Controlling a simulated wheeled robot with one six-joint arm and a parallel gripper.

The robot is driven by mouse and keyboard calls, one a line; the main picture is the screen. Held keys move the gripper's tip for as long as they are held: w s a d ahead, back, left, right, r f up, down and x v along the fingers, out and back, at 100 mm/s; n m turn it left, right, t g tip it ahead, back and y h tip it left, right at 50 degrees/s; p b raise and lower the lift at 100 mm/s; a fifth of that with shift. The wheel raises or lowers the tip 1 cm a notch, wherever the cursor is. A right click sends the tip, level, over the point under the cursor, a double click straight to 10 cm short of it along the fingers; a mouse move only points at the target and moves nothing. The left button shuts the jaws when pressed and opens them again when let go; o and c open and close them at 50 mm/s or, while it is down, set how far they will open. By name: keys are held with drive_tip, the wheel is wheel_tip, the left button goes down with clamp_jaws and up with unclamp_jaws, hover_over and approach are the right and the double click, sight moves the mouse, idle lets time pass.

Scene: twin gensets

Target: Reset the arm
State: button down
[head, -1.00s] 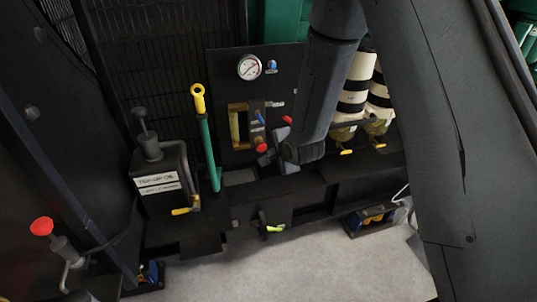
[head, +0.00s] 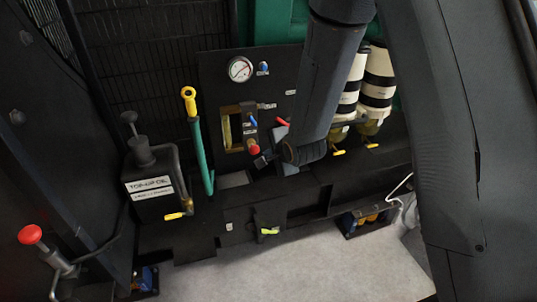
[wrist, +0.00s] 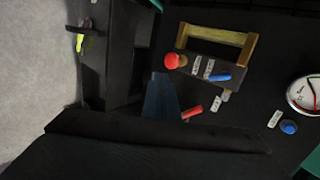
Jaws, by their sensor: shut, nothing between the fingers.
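My arm hangs down in front of the black gauge panel (head: 275,75) in the head view. My gripper (head: 265,160) is at its lower end, small and partly hidden by the wrist, just below right of a red knob (head: 254,149). In the wrist view, a dark finger (wrist: 160,97) points toward the red knob (wrist: 171,61), with a red lever (wrist: 192,107) and a blue lever (wrist: 220,77) beside it. The gripper is shut and holds nothing. I cannot tell whether it touches the panel.
A pressure gauge (head: 240,69) is on the panel. Left stand a green lever with a yellow top (head: 198,140), a black top-up oil can (head: 150,185) and a red-topped handle (head: 31,234). Striped filters (head: 375,85) stand right, close behind the arm.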

drive_tip(key=s+d+r+n+g+h, duration=0.1)
drive_tip(key=s+d+r+n+g, duration=0.1)
drive_tip(key=s, duration=0.6)
drive_tip(key=s+d+r+n+g+h, duration=0.1)
drive_tip(key=s+d+r+n+g, duration=0.1)
drive_tip(key=s+d+n+g, duration=0.2)
drive_tip(key=s+d+r+n+g+h, duration=0.1)
drive_tip(key=s+d+r+n+g, duration=0.1)
drive_tip(key=s+d+n, duration=0.5)
drive_tip(key=s+d+r, duration=0.1)
drive_tip(key=s+d, duration=0.3)
drive_tip(key=s, duration=0.3)
drive_tip(key=shift+s+n+g+h, duration=0.25)
drive_tip(key=shift+n+g+h, duration=0.05)
drive_tip(key=shift+n+g, duration=0.1)
